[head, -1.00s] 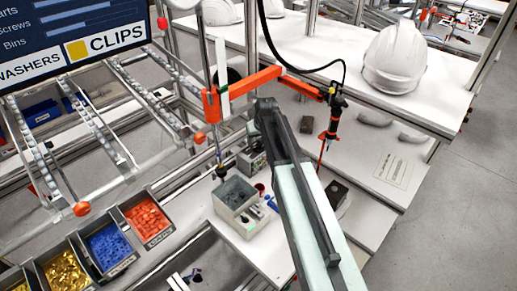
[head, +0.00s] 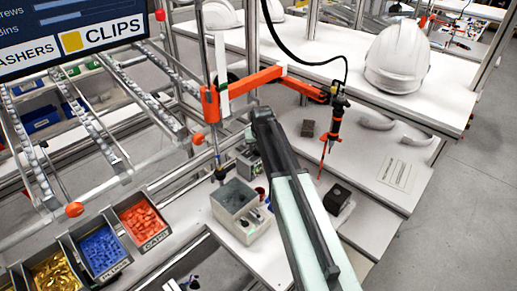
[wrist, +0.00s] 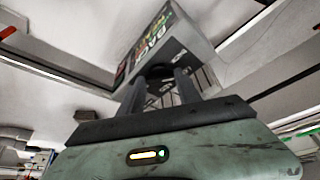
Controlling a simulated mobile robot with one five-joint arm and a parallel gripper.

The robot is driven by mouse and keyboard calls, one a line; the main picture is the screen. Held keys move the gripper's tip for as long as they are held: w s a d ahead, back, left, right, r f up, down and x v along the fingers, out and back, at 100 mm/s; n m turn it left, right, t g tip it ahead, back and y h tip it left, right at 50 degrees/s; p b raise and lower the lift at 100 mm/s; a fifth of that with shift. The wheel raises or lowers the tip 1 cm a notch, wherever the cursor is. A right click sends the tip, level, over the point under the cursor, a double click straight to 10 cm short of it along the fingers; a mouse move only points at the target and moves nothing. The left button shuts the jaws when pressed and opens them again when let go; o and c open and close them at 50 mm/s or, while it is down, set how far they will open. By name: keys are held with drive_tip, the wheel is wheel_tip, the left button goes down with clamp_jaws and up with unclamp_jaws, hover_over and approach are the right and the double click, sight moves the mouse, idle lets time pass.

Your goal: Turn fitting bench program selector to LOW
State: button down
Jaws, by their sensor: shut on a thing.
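The fitting bench control box fills the upper middle of the wrist view, a grey box (wrist: 190,52) with a dark lettered panel seen at a slant. Its round dark program selector (wrist: 158,69) lies between the fingertips of my gripper (wrist: 160,79). My gripper is shut on this selector. The pointer and the setting marks are partly hidden by the fingers, so I cannot tell the setting.
An orange tool arm (head: 262,78) with a hanging driver (head: 333,122) reaches over the bench. A white helmet shell (head: 398,57) sits on the upper shelf. Part bins (head: 100,250) are at lower left.

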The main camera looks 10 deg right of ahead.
drive_tip(key=m+h, duration=0.1)
drive_tip(key=m, duration=0.2)
drive_tip(key=shift+a, duration=0.15)
drive_tip(key=c, duration=0.8)
unclamp_jaws()
drive_tip(key=shift+c, duration=0.2)
